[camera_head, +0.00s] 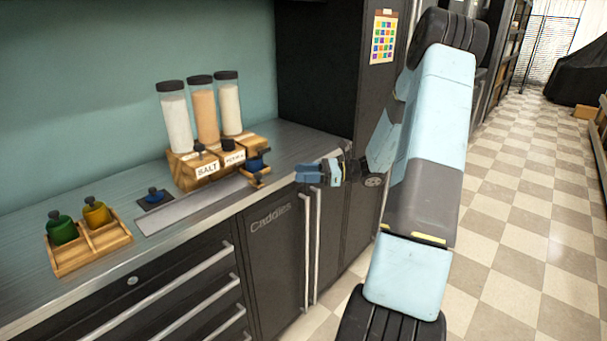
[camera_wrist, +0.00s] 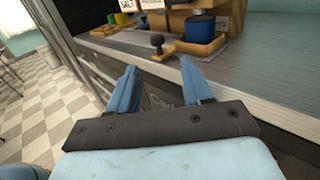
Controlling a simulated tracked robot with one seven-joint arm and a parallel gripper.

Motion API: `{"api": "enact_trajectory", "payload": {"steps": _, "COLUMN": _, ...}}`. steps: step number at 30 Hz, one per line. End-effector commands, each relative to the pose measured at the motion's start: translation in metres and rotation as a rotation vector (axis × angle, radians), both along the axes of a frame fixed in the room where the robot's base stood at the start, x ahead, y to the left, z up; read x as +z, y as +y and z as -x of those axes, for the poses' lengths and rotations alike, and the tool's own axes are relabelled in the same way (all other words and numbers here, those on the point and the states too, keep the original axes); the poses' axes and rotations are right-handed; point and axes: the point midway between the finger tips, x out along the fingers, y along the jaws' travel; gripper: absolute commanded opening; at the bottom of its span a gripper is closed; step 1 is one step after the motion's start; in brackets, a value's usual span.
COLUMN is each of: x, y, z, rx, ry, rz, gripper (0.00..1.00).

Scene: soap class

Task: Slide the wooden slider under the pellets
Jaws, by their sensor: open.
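The wooden slider (camera_head: 261,182) sits at the right front of the wooden dispenser stand (camera_head: 187,176), with a blue cup (camera_head: 259,162) on it. In the wrist view the slider (camera_wrist: 206,47) shows a dark knob (camera_wrist: 157,42) on its near end. Three tall tubes stand on the stand, one white (camera_head: 177,122), one orange-tan (camera_head: 205,115) and one pale (camera_head: 230,108). I cannot tell which holds the pellets. One label reads SALT; the other is hard to read. My gripper (camera_head: 308,174) is open and empty, right of the slider and apart from it; its fingers (camera_wrist: 160,75) show in the wrist view.
A grey strip (camera_head: 190,206) lies along the counter front. A small blue piece (camera_head: 154,195) sits on a dark square. A wooden caddy (camera_head: 112,242) holds green (camera_head: 62,229) and yellow (camera_head: 96,213) bottles. A dark tall cabinet (camera_head: 315,85) stands behind. The counter (camera_head: 300,145) right of the stand is clear.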

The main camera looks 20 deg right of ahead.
Motion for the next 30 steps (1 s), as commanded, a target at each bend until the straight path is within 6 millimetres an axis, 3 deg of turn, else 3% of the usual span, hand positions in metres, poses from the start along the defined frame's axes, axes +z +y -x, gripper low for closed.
{"api": "enact_trajectory", "payload": {"steps": 30, "x": 0.001, "y": -0.037, "z": 0.016, "rx": 0.000, "ry": 0.000, "rz": 0.000, "gripper": 0.50}}
